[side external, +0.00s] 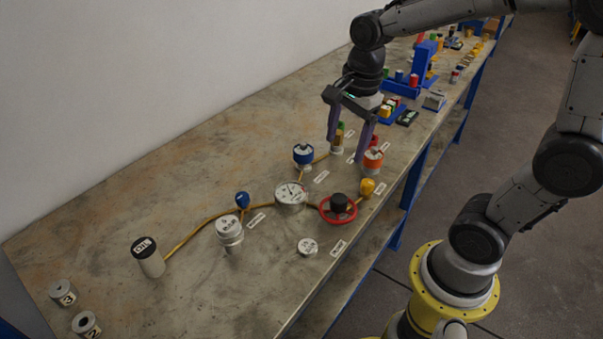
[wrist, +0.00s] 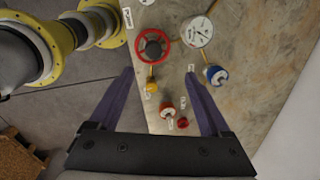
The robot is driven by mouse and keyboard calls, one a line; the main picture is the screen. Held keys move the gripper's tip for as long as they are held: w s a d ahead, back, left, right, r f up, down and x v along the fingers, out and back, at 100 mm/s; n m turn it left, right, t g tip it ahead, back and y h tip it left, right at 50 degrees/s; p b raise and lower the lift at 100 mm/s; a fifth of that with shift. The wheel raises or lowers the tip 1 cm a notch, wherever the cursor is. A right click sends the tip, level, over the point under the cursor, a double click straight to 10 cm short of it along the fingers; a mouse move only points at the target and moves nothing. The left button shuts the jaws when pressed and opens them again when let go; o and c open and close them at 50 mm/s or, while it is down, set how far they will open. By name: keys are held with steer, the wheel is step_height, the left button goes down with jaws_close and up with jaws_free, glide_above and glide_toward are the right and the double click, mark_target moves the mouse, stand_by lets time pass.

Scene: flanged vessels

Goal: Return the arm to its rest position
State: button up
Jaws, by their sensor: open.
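My gripper (side external: 348,138) is open and empty, pointing down above the bench, near the orange-banded vessel (side external: 373,161) and the blue-capped vessel (side external: 303,155). In the wrist view my gripper (wrist: 163,78) has its two purple fingers spread wide, with nothing between them touching either one. Below them show the orange-banded vessel (wrist: 166,110), a small red-capped item (wrist: 183,123) and a yellow knob (wrist: 151,88). The blue-capped vessel (wrist: 215,75) lies to the right of the fingers.
The bench (side external: 130,205) carries a red handwheel (side external: 338,208), a round gauge (side external: 291,194), a silver vessel (side external: 229,231) and a labelled cylinder (side external: 147,256), joined by yellow piping. Blue racks (side external: 402,88) stand behind my gripper. The bench's left part is mostly clear.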

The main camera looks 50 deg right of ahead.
steer(key=s+a+r+n+t, duration=0.1)
steer(key=s+n+t, duration=0.1)
steer(key=s+n, duration=0.4)
steer(key=s+a+r+n+t, duration=0.2)
steer(key=s+n, duration=0.4)
steer(key=n, duration=0.8)
steer(key=shift+a+r, duration=0.25)
steer(key=shift+r, duration=0.05)
steer(key=shift+s+n, duration=0.1)
steer(key=shift+n, duration=0.2)
stand_by(0.6)
